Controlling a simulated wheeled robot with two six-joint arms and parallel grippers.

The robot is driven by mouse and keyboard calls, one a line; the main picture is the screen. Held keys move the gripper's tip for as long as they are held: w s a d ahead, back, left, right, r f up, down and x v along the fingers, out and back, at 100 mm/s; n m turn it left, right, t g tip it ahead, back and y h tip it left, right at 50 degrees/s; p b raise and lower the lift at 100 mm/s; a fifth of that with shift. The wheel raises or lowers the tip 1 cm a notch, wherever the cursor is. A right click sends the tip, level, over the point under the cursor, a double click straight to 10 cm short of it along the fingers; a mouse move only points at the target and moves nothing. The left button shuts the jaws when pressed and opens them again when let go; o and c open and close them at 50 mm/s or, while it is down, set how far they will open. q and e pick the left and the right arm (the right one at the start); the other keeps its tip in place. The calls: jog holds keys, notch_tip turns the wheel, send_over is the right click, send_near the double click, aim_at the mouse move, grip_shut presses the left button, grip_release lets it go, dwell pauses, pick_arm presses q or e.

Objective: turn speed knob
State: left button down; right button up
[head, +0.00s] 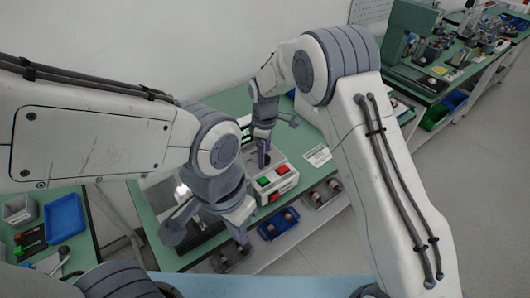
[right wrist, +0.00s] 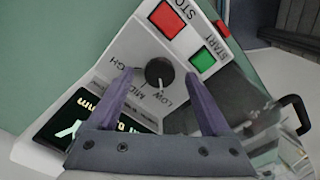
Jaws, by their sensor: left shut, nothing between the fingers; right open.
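The speed knob (right wrist: 158,72) is a round black dial on a pale panel in the right wrist view, with LOW, MID and HIGH printed beside it. My right gripper (right wrist: 158,76) is open, with one purple finger on either side of the knob; I cannot tell whether they touch it. In the head view my right gripper (head: 262,158) points down at the control box (head: 290,185), and the knob is hard to make out there. My left gripper (head: 243,239) is shut and empty, lower in the picture, near the bench's front edge.
Beside the knob are a red STOP button (right wrist: 166,18), a green START button (right wrist: 203,59) and a lit display (right wrist: 88,117). A blue tray (head: 65,217) lies on the left bench.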

jog(key=shift+f, duration=0.45)
grip_shut()
jog(key=m, duration=0.4)
jog(key=shift+r+m, duration=0.1)
jog(key=shift+m, duration=0.2)
jog(key=shift+w+a+m, duration=0.1)
jog(key=shift+m, duration=2.5)
